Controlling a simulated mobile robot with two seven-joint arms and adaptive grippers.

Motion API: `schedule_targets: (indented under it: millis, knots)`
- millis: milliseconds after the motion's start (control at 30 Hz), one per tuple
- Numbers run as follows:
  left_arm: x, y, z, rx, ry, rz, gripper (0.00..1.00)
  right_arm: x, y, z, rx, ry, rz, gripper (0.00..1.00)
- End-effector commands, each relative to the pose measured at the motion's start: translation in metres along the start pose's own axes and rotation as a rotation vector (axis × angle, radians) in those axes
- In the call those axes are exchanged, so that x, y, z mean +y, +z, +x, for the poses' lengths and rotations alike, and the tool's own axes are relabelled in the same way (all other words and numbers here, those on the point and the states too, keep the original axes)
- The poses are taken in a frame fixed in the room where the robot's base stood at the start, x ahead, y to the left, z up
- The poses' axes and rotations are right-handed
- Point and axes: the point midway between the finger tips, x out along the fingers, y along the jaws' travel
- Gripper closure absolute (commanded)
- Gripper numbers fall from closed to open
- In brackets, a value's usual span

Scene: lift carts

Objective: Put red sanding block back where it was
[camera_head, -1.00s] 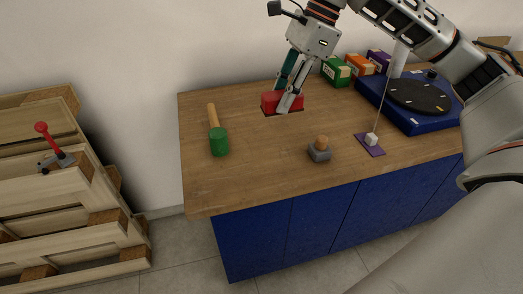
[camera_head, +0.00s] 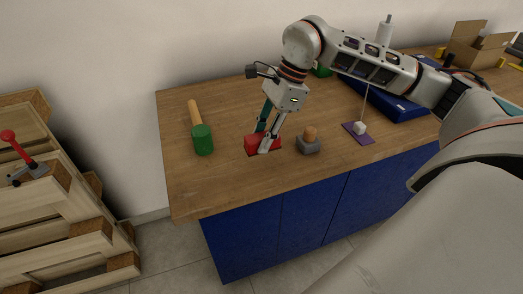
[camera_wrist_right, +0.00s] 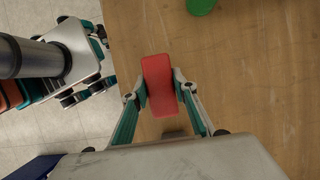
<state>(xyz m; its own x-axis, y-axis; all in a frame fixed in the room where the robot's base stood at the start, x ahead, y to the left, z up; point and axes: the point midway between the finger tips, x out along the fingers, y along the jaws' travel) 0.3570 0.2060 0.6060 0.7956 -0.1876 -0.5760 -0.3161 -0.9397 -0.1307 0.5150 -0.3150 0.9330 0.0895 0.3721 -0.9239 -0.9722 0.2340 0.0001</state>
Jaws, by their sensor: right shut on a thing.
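The red sanding block (camera_head: 256,143) is between the fingers of my right gripper (camera_head: 265,138), which is shut on it. The block is over the wooden tabletop, between the green mallet and a grey block with a wooden knob (camera_head: 308,146). A dark shadow lies right below the block; I cannot tell whether it touches the table. In the right wrist view the red block (camera_wrist_right: 159,84) sits lengthwise between both fingertips (camera_wrist_right: 160,92), its sides gripped.
A green-headed mallet (camera_head: 202,139) lies left of the block. The table's front left is clear. Pallets (camera_head: 50,215) stand left of the table.

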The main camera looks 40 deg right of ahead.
Motion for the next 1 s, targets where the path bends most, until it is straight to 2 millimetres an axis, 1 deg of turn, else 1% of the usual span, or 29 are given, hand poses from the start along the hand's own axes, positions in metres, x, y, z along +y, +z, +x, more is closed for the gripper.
schedule_targets:
  millis: [167,300,400,800,833,867,900,1000]
  knots:
    - [-0.001,-0.001,0.000,0.003,-0.001,0.001,1.00,0.000,-0.004,0.010,0.000,0.001,0.001,0.93]
    - [0.000,0.002,0.001,-0.001,-0.001,0.002,1.00,0.001,-0.012,0.029,0.001,0.004,0.002,0.93]
    - [0.000,0.004,0.002,-0.003,-0.001,0.003,1.00,0.001,-0.017,0.040,0.000,0.003,0.002,0.93]
    - [-0.001,0.004,0.003,-0.002,-0.003,0.005,1.00,0.000,-0.018,0.044,-0.001,0.000,0.000,0.93]
    - [-0.001,0.004,0.003,-0.002,-0.003,0.005,1.00,0.000,-0.018,0.044,0.000,0.000,0.000,0.68]
    - [-0.001,0.004,0.003,-0.002,-0.003,0.005,1.00,0.000,-0.018,0.044,0.000,-0.001,0.000,0.60]
    - [-0.001,0.004,0.003,-0.002,-0.003,0.005,1.00,0.000,-0.018,0.044,0.000,-0.001,0.000,0.56]
    - [-0.002,0.004,0.003,-0.002,-0.003,0.005,1.00,0.000,-0.018,0.044,0.000,-0.001,0.000,0.56]
